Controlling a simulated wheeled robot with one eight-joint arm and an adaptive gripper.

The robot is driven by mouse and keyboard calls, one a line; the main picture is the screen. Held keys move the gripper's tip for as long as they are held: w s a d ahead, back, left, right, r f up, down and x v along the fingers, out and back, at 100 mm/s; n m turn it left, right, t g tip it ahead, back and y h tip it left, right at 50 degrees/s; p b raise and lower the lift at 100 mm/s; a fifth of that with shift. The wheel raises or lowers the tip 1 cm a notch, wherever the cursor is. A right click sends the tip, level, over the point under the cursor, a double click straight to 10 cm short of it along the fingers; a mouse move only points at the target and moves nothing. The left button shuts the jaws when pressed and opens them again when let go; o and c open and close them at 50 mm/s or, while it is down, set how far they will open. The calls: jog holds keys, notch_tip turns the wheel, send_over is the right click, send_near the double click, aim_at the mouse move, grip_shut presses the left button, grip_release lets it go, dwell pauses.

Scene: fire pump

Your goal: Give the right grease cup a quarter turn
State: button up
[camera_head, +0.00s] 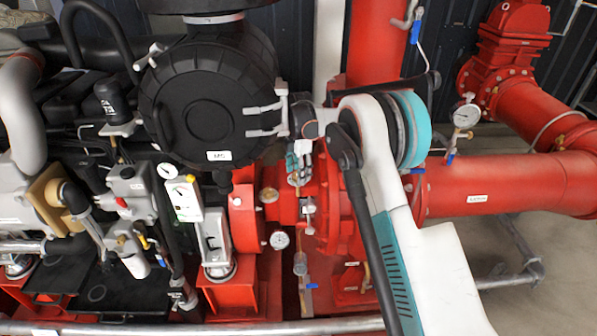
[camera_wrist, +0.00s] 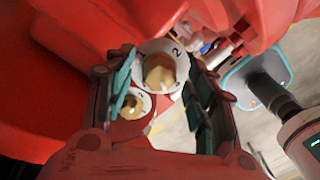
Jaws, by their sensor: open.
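Two grease cups with pale round dials and brass-coloured knobs show in the wrist view. The larger cup (camera_wrist: 161,72), whose dial bears a 2, is on the right; the smaller-looking cup (camera_wrist: 131,106) is lower left. My gripper (camera_wrist: 158,90) is open, with one teal-padded finger on each side of the larger cup. The left finger partly overlaps the smaller cup. I cannot tell whether either finger touches a cup. In the head view my gripper (camera_head: 299,166) is over the red pump, and a brass-coloured cup (camera_head: 268,195) shows to its lower left.
The red pump casing (camera_wrist: 60,105) lies close around the cups. In the head view, the black engine (camera_head: 205,105) stands left of my arm, and a red pipe (camera_head: 510,187) runs right. Open floor shows at lower right.

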jog(key=shift+c, duration=0.2)
jog(key=c, duration=1)
jog(key=shift+m, duration=0.4)
jog(key=m, duration=0.5)
jog(key=shift+s+m, duration=0.1)
jog(key=shift+m, duration=0.3)
jog(key=m, duration=0.6)
jog(key=shift+m, duration=0.4)
jog(key=o, duration=1)
